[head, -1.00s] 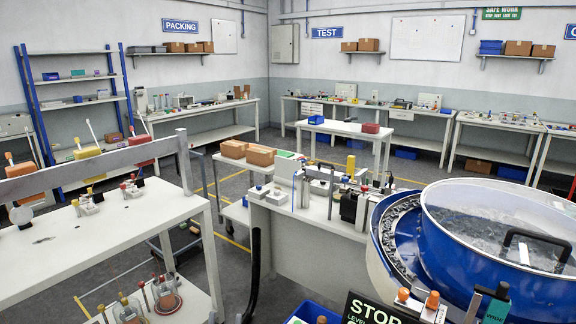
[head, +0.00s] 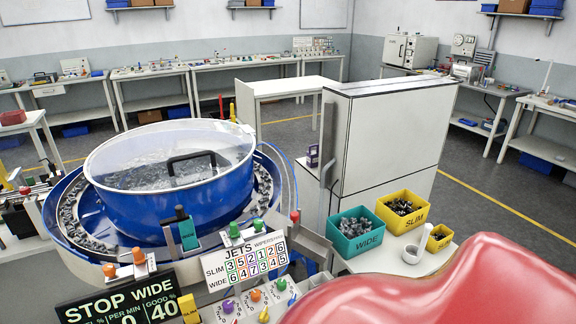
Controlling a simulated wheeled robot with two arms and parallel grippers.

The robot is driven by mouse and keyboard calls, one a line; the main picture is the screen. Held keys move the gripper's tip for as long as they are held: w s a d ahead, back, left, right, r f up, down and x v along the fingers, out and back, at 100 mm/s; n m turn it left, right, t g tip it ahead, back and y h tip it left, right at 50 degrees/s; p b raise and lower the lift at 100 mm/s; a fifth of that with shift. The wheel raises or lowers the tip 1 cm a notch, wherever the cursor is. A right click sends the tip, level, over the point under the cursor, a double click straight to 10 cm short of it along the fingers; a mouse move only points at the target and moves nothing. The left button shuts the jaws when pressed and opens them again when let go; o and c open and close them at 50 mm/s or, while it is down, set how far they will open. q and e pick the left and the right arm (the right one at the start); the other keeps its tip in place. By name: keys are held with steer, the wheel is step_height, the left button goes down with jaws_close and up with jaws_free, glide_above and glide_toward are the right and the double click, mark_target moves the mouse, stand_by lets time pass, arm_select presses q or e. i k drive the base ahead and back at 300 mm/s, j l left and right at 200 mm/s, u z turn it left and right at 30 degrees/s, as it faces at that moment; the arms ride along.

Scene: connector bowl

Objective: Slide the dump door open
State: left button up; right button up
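The blue bowl feeder (head: 170,195) stands left of centre in the head view. It has a clear lid with a black handle (head: 190,160), and grey parts lie inside it and along its outer track. A teal plate (head: 188,234) with a dark upright piece is at the bowl's front. A grey metal piece with a red knob (head: 295,216) is at the bowl's right front. I cannot tell which piece is the dump door or whether it is open. Neither gripper is in view.
A STOP WIDE display (head: 120,305) and a JETS board (head: 243,258) stand before the bowl. Teal WIDE (head: 356,240) and yellow SLIM (head: 406,226) bins hold parts at right, near a white cabinet (head: 385,140). A glossy red surface (head: 440,290) covers the lower right.

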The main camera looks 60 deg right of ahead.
mark_target(294, 216)
steer(key=z, duration=1.8)
steer(key=i+l+u, duration=0.1)
steer(key=i+l, duration=0.25)
